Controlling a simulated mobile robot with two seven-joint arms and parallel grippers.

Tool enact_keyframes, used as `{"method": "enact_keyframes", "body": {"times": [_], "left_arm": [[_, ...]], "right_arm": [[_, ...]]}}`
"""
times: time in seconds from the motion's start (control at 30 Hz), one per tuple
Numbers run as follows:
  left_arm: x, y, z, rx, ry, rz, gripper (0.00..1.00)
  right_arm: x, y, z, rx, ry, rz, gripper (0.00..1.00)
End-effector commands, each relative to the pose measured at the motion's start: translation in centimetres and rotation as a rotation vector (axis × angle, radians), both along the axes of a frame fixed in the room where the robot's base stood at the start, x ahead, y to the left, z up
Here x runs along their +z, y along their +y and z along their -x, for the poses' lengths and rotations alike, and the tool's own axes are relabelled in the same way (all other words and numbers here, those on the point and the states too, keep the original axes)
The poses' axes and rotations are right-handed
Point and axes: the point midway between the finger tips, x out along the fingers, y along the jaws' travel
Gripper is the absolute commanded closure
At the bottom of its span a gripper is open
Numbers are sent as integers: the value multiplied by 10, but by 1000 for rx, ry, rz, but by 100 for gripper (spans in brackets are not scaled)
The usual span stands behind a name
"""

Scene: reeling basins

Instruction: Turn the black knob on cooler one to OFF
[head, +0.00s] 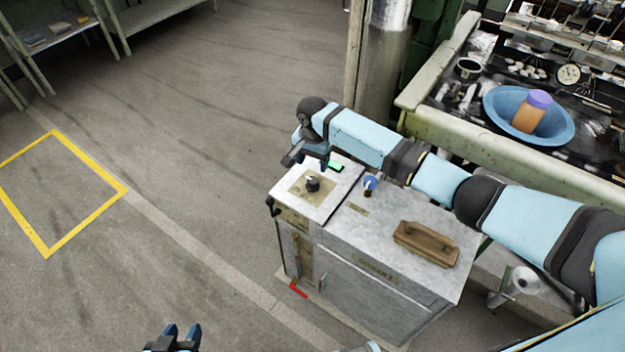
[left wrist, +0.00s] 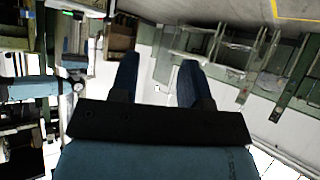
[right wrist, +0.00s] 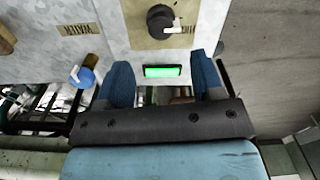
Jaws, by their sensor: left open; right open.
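The cooler (head: 355,265) is a grey metal cabinet. Its black knob (head: 312,184) sits on a beige plate on the top left part, beside a lit green display (head: 336,167). In the right wrist view the knob (right wrist: 160,20) has a white pointer to the right; its labels are not readable. My right gripper (head: 308,160) is open and empty above the cooler's top, just behind the knob and apart from it. In the right wrist view the green display (right wrist: 162,71) shows between its fingers. My left gripper (head: 175,335) is open and empty, low over the floor.
A blue-handled valve (head: 370,184) and a brown handle (head: 426,243) stand on the cooler's top, right of the knob. A bench with a blue basin (head: 500,105) holding an orange jar (head: 531,112) is at the back right. The floor at left is clear, with a yellow-marked square (head: 125,190).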

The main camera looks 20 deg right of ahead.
Motion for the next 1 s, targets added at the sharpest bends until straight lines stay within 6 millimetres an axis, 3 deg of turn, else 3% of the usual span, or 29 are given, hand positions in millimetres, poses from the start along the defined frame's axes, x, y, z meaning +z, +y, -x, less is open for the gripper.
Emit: {"method": "enact_keyframes", "body": {"times": [0.1,0.33,0.5,0.8,0.87,1.0], "left_arm": [[-6,1,-1,-5,-5,-7,57],[-10,1,-1,-11,-11,-14,57],[-9,0,-2,-12,-17,-14,57],[-5,-1,-3,-10,-23,-10,57],[-5,-1,-3,-11,-23,-9,57],[-6,-1,-2,-10,-21,-9,57]], "right_arm": [[-29,0,0,0,2,2,39],[-66,1,0,2,0,0,39],[-78,1,0,2,-1,-1,39],[-79,1,0,2,-1,-1,39],[-79,1,0,2,-1,-1,50],[-79,1,0,2,-1,-1,82]]}}
